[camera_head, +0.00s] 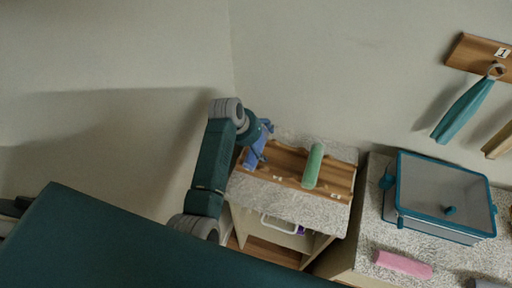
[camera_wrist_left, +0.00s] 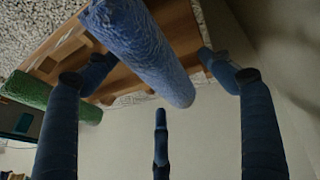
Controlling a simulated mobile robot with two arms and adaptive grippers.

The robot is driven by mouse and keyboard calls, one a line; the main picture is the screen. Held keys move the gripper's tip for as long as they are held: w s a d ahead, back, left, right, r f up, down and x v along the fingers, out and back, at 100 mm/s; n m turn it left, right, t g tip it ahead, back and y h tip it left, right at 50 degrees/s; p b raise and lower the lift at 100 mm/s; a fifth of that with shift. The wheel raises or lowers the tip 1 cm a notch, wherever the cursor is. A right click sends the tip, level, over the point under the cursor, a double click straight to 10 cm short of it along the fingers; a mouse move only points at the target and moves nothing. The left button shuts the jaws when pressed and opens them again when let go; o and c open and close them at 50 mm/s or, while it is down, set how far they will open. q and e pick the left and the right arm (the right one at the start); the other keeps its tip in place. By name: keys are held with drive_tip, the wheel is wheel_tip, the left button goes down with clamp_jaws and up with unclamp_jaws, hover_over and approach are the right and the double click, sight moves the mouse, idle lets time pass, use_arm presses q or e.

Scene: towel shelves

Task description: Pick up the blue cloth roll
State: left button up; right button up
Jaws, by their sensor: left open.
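The blue cloth roll (camera_wrist_left: 145,50) fills the upper middle of the left wrist view, above a wooden rack (camera_wrist_left: 172,22). My left gripper (camera_wrist_left: 157,75) is open, with its blue fingers spread on either side of the roll and another finger below it in the picture. I cannot tell whether any finger touches the roll. In the head view my left gripper (camera_head: 262,144) is over the left end of the rack (camera_head: 285,162); the roll is hard to tell apart from the blue fingers there. My right gripper is not in view.
A green roll (camera_head: 314,165) lies on the rack to the right. Further right are a teal-edged clear box (camera_head: 445,238) and a pink roll (camera_head: 403,264) on a speckled counter. A teal towel (camera_head: 463,110) hangs on the wall. The wall is close behind the rack.

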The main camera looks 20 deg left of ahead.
sight(260, 141)
use_arm(q)
drive_tip(key=c, duration=1.3)
drive_tip(key=shift+r, duration=0.1)
drive_tip(key=shift+s+r+b, duration=0.1)
drive_tip(key=shift+r+b, duration=0.8)
drive_tip(key=shift+r, duration=9.3)
drive_tip(key=shift+f, duration=0.15)
